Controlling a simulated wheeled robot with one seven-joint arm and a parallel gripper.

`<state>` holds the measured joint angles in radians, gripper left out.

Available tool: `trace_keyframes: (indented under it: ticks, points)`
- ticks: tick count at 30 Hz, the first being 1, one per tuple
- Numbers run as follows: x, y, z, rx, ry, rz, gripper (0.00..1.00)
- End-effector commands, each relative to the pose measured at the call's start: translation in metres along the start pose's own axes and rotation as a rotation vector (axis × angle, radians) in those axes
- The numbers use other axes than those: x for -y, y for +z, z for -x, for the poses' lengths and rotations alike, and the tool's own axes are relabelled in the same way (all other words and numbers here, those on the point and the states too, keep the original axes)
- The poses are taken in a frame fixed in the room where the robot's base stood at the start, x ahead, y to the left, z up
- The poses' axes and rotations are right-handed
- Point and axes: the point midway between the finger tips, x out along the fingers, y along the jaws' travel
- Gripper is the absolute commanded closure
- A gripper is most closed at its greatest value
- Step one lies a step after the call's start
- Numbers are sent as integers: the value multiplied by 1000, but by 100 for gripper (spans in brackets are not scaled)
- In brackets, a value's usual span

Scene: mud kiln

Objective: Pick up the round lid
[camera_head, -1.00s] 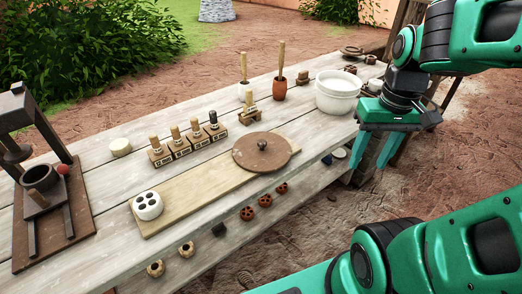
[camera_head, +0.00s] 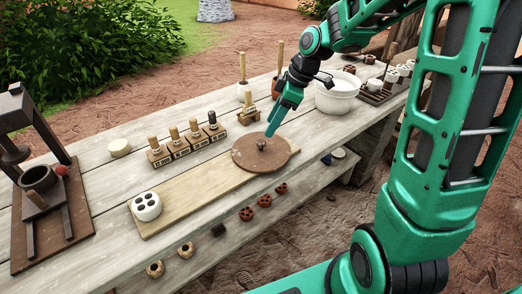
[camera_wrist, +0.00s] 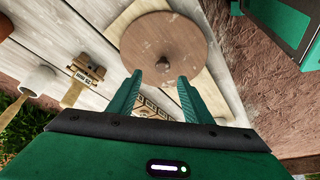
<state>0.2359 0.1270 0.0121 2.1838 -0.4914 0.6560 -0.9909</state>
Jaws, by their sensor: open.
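The round lid (camera_head: 252,155) is a flat brown disc with a small dark knob (camera_head: 261,144) at its middle. It lies on the right end of a pale wooden board (camera_head: 190,194) on the table. In the wrist view the lid (camera_wrist: 150,45) lies beyond my fingertips, its knob (camera_wrist: 163,63) a little above the gap between them. My gripper (camera_head: 271,131) is above the lid near its knob, tilted, with its green fingers apart. It also shows open and empty in the wrist view (camera_wrist: 160,80). The head view does not show the exact gap to the knob.
A white pot with holes (camera_head: 146,206) stands on the board's left end. Several stamps (camera_head: 178,142) stand behind the board. A white bowl (camera_head: 336,98) stands to the right. A press (camera_head: 40,190) is at the left. Small pierced pieces lie below the table's front edge.

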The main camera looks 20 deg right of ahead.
Motion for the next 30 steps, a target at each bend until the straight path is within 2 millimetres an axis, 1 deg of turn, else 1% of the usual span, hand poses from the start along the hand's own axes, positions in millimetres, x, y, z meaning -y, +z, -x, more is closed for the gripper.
trace_keyframes:
  ticks: [1, 3, 8, 10, 15, 18, 22, 28, 29, 30]
  points:
    - [1, 0, -7, 1, -3, -1, 54]
    - [1, 0, -14, 1, -2, -1, 54]
    - [1, 0, -22, 2, -1, -1, 54]
    - [2, -1, -29, 2, -1, -1, 54]
    - [5, -2, -54, 3, -3, -2, 54]
    - [4, -2, -65, 2, -2, -2, 54]
    - [4, -3, -71, 1, 0, -1, 54]
    - [4, -3, -71, 2, 0, -1, 54]
    - [4, -3, -71, 2, 0, -1, 59]
    - [4, -3, -71, 2, 1, -1, 69]
